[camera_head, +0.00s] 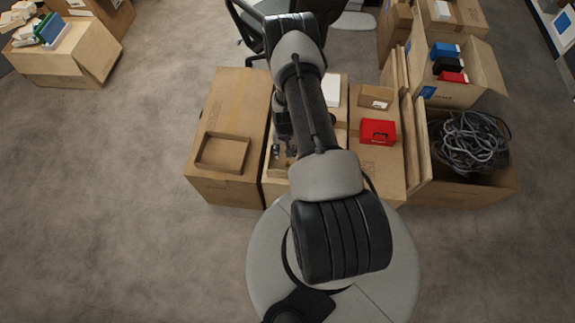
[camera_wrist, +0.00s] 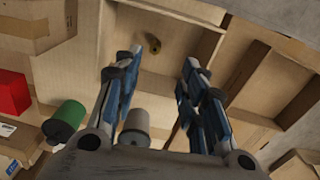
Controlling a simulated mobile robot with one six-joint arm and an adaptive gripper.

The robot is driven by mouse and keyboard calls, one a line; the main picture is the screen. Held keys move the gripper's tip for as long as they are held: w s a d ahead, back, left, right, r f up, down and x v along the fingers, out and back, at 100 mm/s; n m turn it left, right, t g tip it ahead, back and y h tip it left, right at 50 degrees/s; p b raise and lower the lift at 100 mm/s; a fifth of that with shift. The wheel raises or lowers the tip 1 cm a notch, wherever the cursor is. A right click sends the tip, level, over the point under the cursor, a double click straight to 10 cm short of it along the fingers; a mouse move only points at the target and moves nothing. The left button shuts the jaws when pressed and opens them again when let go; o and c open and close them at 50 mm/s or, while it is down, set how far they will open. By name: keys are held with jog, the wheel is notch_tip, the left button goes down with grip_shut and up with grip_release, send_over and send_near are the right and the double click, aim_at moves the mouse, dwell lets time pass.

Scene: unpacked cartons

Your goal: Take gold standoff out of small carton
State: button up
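The gold standoff (camera_wrist: 153,43) shows in the wrist view as a small brassy piece on the floor of the small carton (camera_wrist: 206,46), near one of its walls. My gripper (camera_wrist: 162,58) is open, with its blue-padded fingers spread on either side below the standoff in the picture and nothing between the tips. The fingertips look apart from the standoff; the exact gap cannot be told. In the head view my arm and wrist hide much of the small carton (camera_head: 274,189), and I cannot make out the standoff there.
A green cylinder (camera_wrist: 64,122) and a grey cylinder (camera_wrist: 133,122) are near my gripper. A red box (camera_head: 378,132) sits on the carton to the right. A shallow tray (camera_head: 205,152) lies on the left carton. A cable-filled carton (camera_head: 460,192) stands further right.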

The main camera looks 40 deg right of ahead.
notch_tip(320, 180, down, 6)
jog(key=shift+b, duration=0.9)
jog(key=f, duration=0.1)
jog(key=f+b, duration=0.1)
jog(key=f, duration=0.1)
jog(key=f+b, duration=0.1)
jog(key=f, duration=0.1)
jog(key=shift+s+d+f, duration=0.15)
jog(key=shift+d, duration=0.25)
jog(key=shift+c, duration=0.5)
grip_shut()
